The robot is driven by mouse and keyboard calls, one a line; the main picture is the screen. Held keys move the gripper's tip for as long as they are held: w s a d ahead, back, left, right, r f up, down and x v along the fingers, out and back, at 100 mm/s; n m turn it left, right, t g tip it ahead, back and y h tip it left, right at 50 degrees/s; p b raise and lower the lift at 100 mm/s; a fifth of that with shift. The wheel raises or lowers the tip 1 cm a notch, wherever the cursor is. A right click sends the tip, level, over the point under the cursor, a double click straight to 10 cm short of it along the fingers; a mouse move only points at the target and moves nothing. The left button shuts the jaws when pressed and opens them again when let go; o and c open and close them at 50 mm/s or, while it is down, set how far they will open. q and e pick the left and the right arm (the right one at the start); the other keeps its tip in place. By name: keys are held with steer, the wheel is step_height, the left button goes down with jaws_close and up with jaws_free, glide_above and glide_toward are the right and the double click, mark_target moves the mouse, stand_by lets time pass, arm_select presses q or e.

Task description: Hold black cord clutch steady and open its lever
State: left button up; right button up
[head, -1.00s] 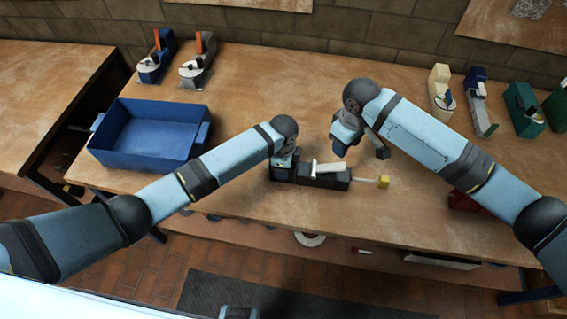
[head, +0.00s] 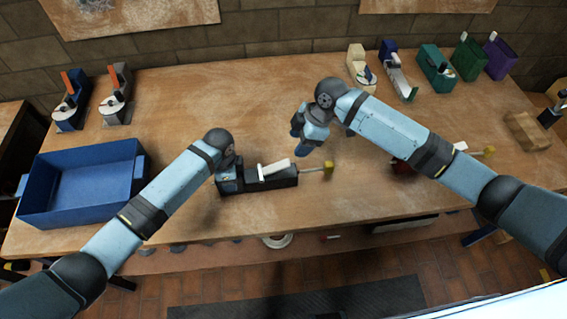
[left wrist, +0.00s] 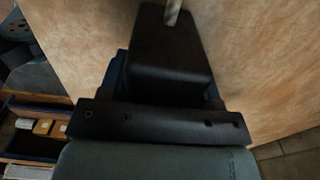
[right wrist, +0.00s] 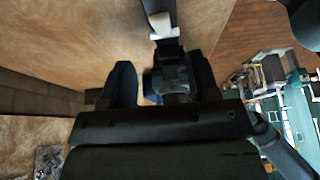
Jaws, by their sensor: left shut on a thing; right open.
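The black cord clutch (head: 283,182) lies on the wooden bench near the front edge in the head view. Its white lever (head: 274,167) lies along the top, and a pale cord with a yellow end (head: 328,167) comes out at the right. My left gripper (head: 226,182) is shut on the clutch's left end; the black body also shows between the fingers in the left wrist view (left wrist: 170,50). My right gripper (head: 299,138) is open and empty, behind and above the clutch. The white lever also shows beyond its fingers in the right wrist view (right wrist: 161,25).
A blue bin (head: 40,217) stands at the left of the bench. Blue and grey clutches (head: 116,107) stand behind it. Several coloured clutches and bins (head: 437,72) line the back right. A red clutch (head: 402,168) is partly hidden by my right arm.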

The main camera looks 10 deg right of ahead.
mark_target(284, 163)
steer(key=x, duration=1.1)
steer(key=shift+f, duration=0.15)
jaws_close()
